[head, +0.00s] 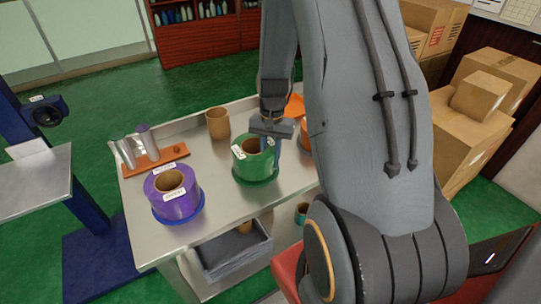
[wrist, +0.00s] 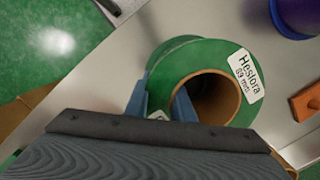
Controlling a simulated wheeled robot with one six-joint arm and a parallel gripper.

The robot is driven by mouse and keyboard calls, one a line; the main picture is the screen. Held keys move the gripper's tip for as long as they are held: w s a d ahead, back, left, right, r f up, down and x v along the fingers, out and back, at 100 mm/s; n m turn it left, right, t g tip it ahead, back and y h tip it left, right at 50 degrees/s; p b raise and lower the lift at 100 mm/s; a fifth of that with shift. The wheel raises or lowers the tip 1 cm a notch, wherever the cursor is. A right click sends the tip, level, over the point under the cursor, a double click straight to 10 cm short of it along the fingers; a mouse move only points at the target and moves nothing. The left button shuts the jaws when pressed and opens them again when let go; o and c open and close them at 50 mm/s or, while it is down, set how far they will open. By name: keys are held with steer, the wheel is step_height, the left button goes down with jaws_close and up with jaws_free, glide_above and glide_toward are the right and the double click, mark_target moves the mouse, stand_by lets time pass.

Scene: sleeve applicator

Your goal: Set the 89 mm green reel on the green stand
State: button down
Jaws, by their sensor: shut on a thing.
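The green reel (head: 262,166) has a brown core and a white label; in the wrist view the reel (wrist: 195,62) reads "Heslora 89 mm". It looks upright on or just above the green stand (head: 256,182), whose rim (wrist: 168,48) shows past the reel in the wrist view. I cannot tell whether they touch. My gripper (head: 271,139) is shut on the reel's wall; in the wrist view one blue finger of the gripper (wrist: 160,103) is outside the reel and the other is at the core opening. The stand's middle is hidden.
A purple reel (head: 178,204) sits on a blue stand (head: 167,221) at the left of the metal table (head: 217,205). Behind are a brown tube (head: 218,123) and a wooden board (head: 163,160) with silver cylinders. Orange items stand partly behind my arm. A grey bin (head: 236,252) is below.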

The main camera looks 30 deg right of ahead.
steer(key=shift+f, duration=0.55)
steer(key=c, duration=1.8)
jaws_free()
